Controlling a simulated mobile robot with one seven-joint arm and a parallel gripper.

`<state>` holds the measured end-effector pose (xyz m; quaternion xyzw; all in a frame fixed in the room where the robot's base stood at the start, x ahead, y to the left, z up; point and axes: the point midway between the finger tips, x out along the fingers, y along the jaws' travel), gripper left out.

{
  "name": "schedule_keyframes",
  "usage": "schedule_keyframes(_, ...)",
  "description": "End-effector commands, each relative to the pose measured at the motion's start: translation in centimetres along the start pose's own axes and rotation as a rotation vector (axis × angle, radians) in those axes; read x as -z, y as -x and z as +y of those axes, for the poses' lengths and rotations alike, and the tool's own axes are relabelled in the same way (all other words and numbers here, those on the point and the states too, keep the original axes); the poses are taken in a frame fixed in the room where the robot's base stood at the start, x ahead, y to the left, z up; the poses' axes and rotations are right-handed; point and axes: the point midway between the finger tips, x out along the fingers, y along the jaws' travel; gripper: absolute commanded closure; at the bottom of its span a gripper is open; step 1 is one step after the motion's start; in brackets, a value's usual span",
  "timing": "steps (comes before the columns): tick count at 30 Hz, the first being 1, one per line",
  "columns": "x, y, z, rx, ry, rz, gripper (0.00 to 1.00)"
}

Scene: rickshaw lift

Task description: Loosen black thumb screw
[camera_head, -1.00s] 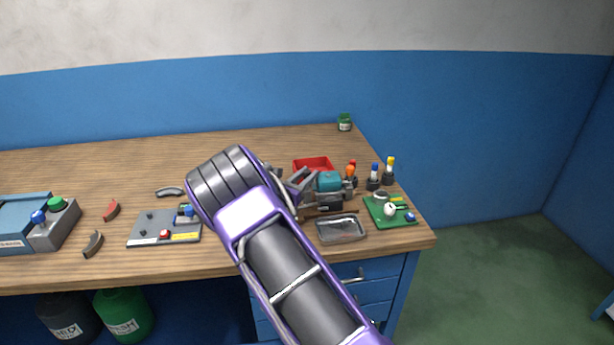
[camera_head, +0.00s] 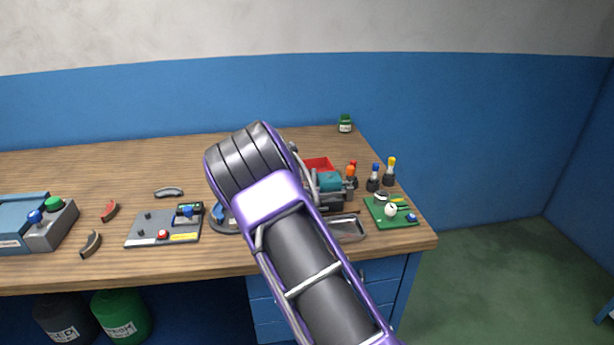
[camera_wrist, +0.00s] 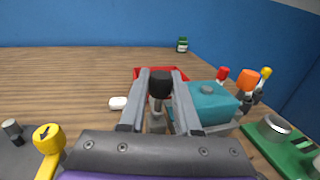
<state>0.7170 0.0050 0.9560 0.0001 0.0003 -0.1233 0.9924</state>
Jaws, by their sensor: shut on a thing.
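The black thumb screw (camera_wrist: 160,84) stands upright in the wrist view, with a grey metal part below it. My gripper (camera_wrist: 161,80) has its two grey fingers on either side of the screw's head, shut on it. Right beside the fingers is a teal block (camera_wrist: 208,105), which also shows in the head view (camera_head: 329,182) on a grey fixture. In the head view my arm hides the screw and my fingers.
A red tray (camera_head: 320,163) lies behind the teal block. Screwdrivers with coloured tips (camera_head: 375,178) stand to the right, near a green board (camera_head: 391,211). A metal dish (camera_head: 349,228) is in front. A grey panel (camera_head: 160,238) lies left of my arm.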

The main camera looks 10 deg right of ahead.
Motion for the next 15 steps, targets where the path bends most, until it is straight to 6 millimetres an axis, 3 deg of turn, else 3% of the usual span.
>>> schedule_keyframes(9, -0.03, -0.01, 0.00, -0.001, 0.000, -0.001, 1.00)
schedule_keyframes(10, -0.03, -0.01, 0.00, -0.001, 0.000, -0.001, 0.67)
schedule_keyframes(15, -0.04, -0.02, 0.00, -0.001, 0.000, -0.001, 0.39)
